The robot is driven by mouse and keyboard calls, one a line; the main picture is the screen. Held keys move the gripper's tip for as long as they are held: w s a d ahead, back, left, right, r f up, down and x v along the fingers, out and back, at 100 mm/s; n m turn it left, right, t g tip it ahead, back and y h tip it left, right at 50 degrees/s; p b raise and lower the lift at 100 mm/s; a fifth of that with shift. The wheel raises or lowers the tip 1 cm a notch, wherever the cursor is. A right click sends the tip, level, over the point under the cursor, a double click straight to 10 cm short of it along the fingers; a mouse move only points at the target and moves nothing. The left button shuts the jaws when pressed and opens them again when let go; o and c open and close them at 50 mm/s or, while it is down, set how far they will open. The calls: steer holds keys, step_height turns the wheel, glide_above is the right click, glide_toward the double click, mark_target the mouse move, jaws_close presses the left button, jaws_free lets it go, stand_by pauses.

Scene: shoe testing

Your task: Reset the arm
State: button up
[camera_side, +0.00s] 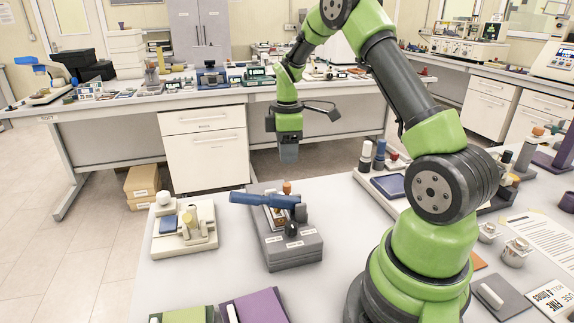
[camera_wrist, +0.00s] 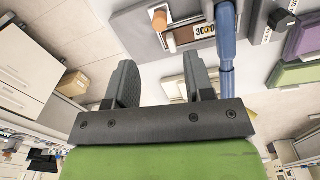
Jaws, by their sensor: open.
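My green arm stands on the white table, and my gripper (camera_side: 289,152) hangs pointing down, in the air above the table's back edge. In the wrist view my gripper (camera_wrist: 160,88) shows two dark fingers spread apart with nothing between them. The grey testing device (camera_side: 290,245) stands on the table in front of it, with a blue-handled lever (camera_side: 262,199) lying across its top. The blue handle (camera_wrist: 226,45) is also in the wrist view, right of the fingers and apart from them. An orange knob (camera_wrist: 159,19) and a number plate (camera_wrist: 205,30) show on the device.
A cream device (camera_side: 185,230) with a blue pad stands left of the grey one. A purple block (camera_side: 255,307) and a green block (camera_side: 185,314) lie at the front. Bottles (camera_side: 366,157) stand on a tray at the back right. A lab bench (camera_side: 110,115) runs behind.

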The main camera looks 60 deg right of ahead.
steer(key=shift+r, duration=0.35)
steer(key=s+a+r+m+t, duration=0.2)
steer(key=a+r+m, duration=0.1)
steer(key=a+r, duration=0.35)
steer(key=s+a+r+m+t, duration=0.1)
steer(key=s+a+r+m, duration=0.1)
steer(key=a+r, duration=0.45)
steer(key=s+a+r+m+t+y, duration=0.1)
steer(key=s+a+m+t, duration=0.1)
steer(key=s, duration=0.4)
steer(key=s+a+r+m+t+y, duration=0.1)
steer(key=s+a+r+m+t, duration=0.1)
steer(key=s+a+m, duration=0.2)
steer(key=s+a, duration=0.2)
steer(key=shift+s+a, duration=0.2)
steer(key=shift+a, duration=0.15)
